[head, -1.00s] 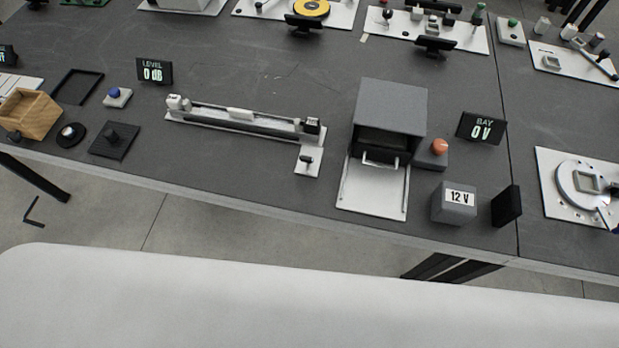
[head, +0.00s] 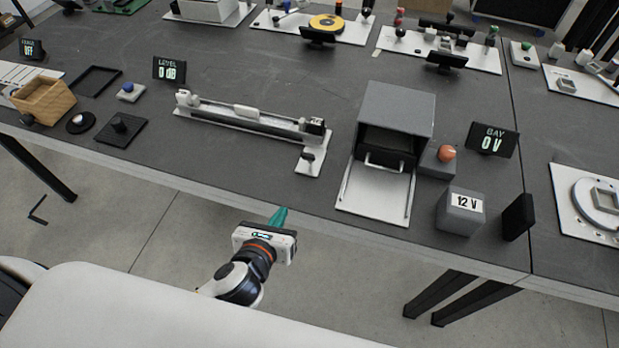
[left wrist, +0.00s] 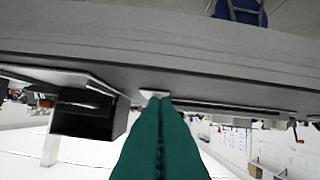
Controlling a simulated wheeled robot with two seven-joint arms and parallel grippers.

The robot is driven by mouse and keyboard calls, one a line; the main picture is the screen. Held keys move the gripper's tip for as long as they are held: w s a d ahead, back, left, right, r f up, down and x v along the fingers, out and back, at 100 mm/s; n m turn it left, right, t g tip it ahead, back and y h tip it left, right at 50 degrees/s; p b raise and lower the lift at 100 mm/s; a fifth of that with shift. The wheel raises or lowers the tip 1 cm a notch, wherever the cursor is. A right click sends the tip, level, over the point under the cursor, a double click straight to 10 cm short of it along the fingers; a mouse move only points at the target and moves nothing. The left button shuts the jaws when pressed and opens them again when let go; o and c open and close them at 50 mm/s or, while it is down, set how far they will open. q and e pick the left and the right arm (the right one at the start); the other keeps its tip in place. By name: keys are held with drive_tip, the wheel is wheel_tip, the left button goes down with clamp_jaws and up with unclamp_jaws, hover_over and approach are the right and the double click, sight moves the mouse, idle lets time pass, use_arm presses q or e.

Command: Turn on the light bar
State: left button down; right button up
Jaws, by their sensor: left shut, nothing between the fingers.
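The light bar (head: 250,121) is a long pale and dark bar on a white base at the middle of the table, and it looks unlit. A small dark switch (head: 308,157) sits on a white plate at its right end. My left gripper (head: 280,214) has green fingers, is shut and empty, and is in front of the table's front edge, below and left of the switch plate, apart from it. In the left wrist view the shut fingers (left wrist: 158,100) point at the table edge, with a small white plate just past their tips. My right gripper is out of view.
A grey bay with an open front (head: 396,108) stands right of the bar, with an orange button (head: 447,153), a 12 V block (head: 460,211) and a BAY display (head: 492,139). A LEVEL display (head: 169,69) is behind left. The table edge lies between my gripper and the bar.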

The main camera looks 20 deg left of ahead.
use_arm(q)
drive_tip(key=r, duration=0.1)
drive_tip(key=r+m, duration=0.1)
drive_tip(key=r, duration=0.1)
drive_tip(key=shift+s+d+t, duration=0.25)
drive_tip(key=shift+d+t, duration=0.1)
drive_tip(key=shift+t, duration=0.05)
approach(308, 160)
drive_tip(key=f, duration=0.1)
drive_tip(key=w+f, duration=0.2)
drive_tip(key=f, duration=0.1)
drive_tip(key=shift+w+r, duration=0.35)
drive_tip(key=shift+w, duration=0.25)
drive_tip(key=shift+w+r, duration=0.3)
drive_tip(key=shift+w, duration=0.25)
drive_tip(key=shift+w+r+p, duration=0.2)
drive_tip(key=shift+w+p, duration=0.1)
drive_tip(key=shift+w, duration=0.3)
